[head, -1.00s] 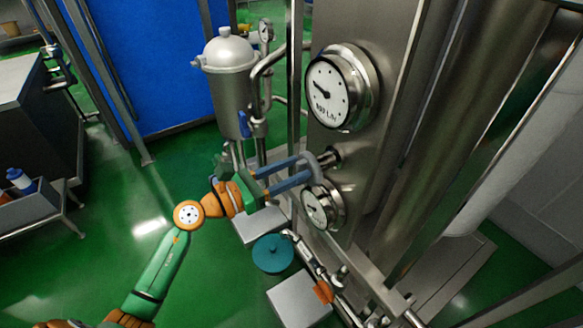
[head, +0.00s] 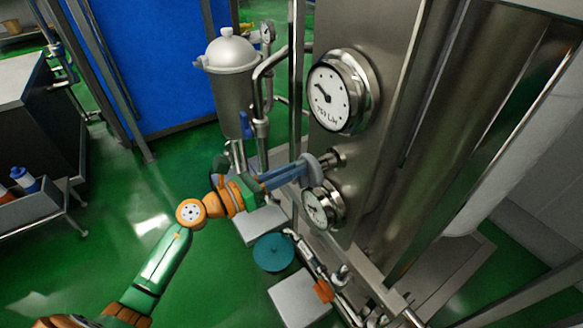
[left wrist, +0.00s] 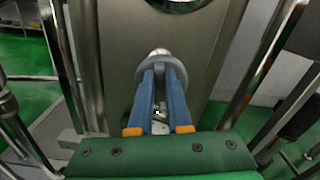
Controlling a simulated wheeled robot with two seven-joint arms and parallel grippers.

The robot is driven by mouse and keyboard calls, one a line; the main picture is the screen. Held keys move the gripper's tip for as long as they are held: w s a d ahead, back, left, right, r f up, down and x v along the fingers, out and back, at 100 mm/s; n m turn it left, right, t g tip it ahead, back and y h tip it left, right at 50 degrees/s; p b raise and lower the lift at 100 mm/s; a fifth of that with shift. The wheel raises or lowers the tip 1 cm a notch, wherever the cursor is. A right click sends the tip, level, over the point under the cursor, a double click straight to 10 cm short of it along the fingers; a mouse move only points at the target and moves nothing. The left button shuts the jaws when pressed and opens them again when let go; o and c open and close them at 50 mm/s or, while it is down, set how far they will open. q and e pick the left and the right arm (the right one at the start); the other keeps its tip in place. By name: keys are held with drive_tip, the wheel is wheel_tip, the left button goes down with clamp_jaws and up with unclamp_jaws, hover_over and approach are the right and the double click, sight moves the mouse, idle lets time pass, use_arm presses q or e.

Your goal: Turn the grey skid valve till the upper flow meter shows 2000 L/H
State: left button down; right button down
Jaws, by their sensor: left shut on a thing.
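The grey skid valve (head: 317,163) is a round handle on a short metal stem on the steel panel, between two dials. In the left wrist view it (left wrist: 158,57) stands at the ends of the blue fingers. My left gripper (head: 303,170) comes in from the left and is shut on the valve handle; its fingers (left wrist: 163,82) partly cover it in the wrist view. The upper flow meter (head: 333,92) has a white face with a dark needle pointing up and left; its small text looks like 750 L/H. My right gripper is not in view.
A lower dial (head: 318,208) sits just under the valve, close to my fingers. A vertical pipe and a steel filter pot (head: 229,75) stand to the left. Pipework and a teal round object (head: 273,253) lie below. Green floor (head: 120,235) is open at left.

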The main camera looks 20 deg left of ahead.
use_arm(q)
drive_tip(key=f+n+p, duration=0.1)
drive_tip(key=n, duration=0.5)
drive_tip(key=n+p, duration=0.2)
drive_tip(key=n, duration=0.5)
drive_tip(key=w+a+f+n+p, duration=0.1)
drive_tip(key=n+p, duration=0.1)
drive_tip(key=n, duration=0.4)
drive_tip(key=shift+f, duration=0.35)
drive_tip(key=shift+n+p, duration=0.3)
drive_tip(key=shift+n, duration=0.1)
drive_tip(key=c, duration=0.9)
unclamp_jaws()
drive_tip(key=shift+o, duration=0.2)
drive_tip(key=v, duration=0.7)
